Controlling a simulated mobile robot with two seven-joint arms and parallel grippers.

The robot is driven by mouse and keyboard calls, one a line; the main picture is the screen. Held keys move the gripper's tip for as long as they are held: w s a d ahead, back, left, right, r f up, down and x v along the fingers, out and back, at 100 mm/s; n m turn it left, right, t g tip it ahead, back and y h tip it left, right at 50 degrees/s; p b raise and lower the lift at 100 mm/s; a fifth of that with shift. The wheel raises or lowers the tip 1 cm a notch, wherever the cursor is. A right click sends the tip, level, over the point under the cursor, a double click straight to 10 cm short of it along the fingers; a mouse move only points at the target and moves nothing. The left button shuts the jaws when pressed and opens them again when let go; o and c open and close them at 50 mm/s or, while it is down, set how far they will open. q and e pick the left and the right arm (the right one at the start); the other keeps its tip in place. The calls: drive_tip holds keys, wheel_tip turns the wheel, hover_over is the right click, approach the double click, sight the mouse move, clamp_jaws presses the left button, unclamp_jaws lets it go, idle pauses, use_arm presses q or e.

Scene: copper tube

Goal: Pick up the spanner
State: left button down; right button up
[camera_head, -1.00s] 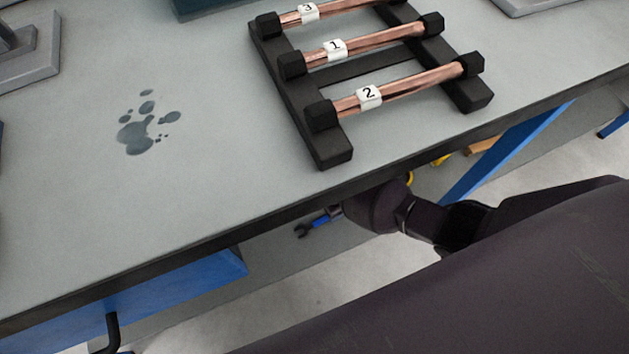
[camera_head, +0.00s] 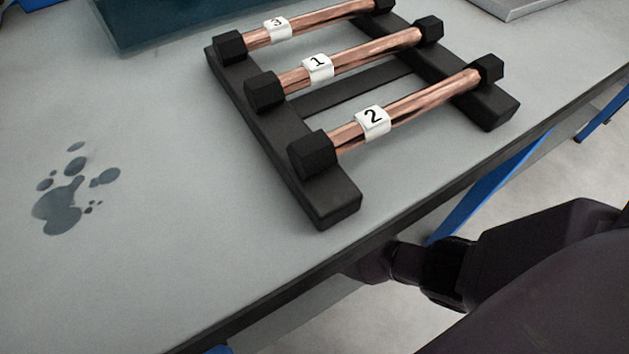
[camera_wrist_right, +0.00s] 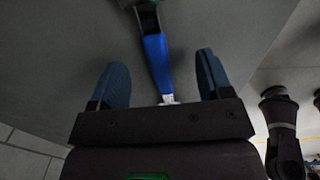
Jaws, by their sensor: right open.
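The spanner (camera_wrist_right: 157,62) shows in the right wrist view, with a blue handle running up the picture over a grey surface. Its far end leaves the top edge, with a small green patch there. My right gripper (camera_wrist_right: 161,58) is open, one finger on each side of the handle, with a gap on both sides. I cannot tell whether the handle lies at fingertip depth. In the head view the spanner and the right gripper are hidden below the workbench edge. My left gripper is not in view.
The grey workbench (camera_head: 150,270) fills much of the head view. A black rack (camera_head: 335,205) on it holds copper tubes numbered 1 (camera_head: 355,63), 2 (camera_head: 420,98) and 3 (camera_head: 320,18). A dark paw-like mark (camera_head: 62,205) is at left. A blue bench leg (camera_head: 490,185) stands below the edge.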

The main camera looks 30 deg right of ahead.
drive_tip(key=shift+a+f, duration=0.1)
drive_tip(key=shift+f, duration=0.55)
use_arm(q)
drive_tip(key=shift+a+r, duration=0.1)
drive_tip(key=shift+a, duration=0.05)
use_arm(e)
drive_tip(key=shift+w, duration=0.1)
drive_tip(key=c, duration=1.1)
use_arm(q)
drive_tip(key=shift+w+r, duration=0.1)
use_arm(e)
drive_tip(key=shift+r, duration=0.15)
